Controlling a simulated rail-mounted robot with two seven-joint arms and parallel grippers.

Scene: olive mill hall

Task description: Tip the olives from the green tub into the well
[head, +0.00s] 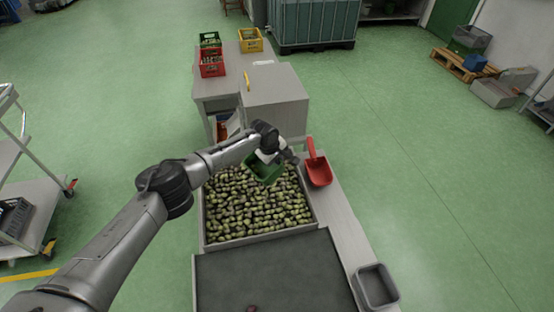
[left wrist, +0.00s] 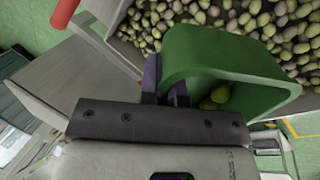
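The green tub (head: 264,169) hangs tilted over the far part of the well (head: 262,237), which is filled with green and dark olives (head: 258,207). My left gripper (head: 278,157) reaches over from the left and holds the tub at its far side. In the left wrist view, the gripper's fingers (left wrist: 165,84) are closed on the wall of the tub (left wrist: 225,55). A few olives (left wrist: 217,96) show inside the tub; the rest of its inside is hidden. My right gripper is not in view.
A red scoop (head: 318,170) lies on the ledge right of the well. A grey bin (head: 376,287) sits at the near right. A dark flat surface (head: 275,275) lies in front of the well. A grey cabinet (head: 275,95) and crates stand behind.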

